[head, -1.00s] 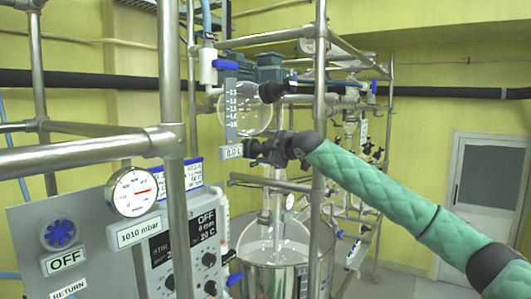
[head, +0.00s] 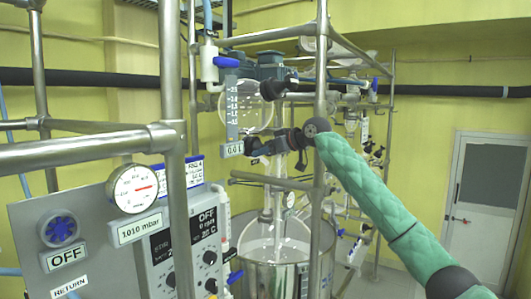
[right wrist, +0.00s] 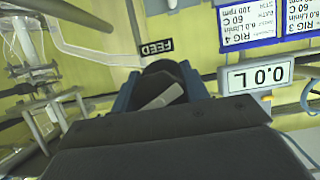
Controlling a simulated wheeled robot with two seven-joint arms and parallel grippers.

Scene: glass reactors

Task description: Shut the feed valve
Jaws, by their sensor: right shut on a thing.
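My right gripper (head: 268,148) reaches the glassware behind the metal frame, just below the graduated vessel (head: 232,105). In the right wrist view my gripper (right wrist: 163,88) is shut close below an upside-down FEED label (right wrist: 155,48). A light grey piece (right wrist: 165,97), which looks like part of the feed valve's handle, shows between the dark fingers. The fingers and the gripper body hide most of the valve, so its angle cannot be told. My left gripper is out of view.
Metal uprights (head: 319,100) and rails stand close to my right arm. The control panel with a gauge (head: 133,188) and an OFF display (head: 68,256) is at the lower left. A steel vessel (head: 295,280) stands below the gripper.

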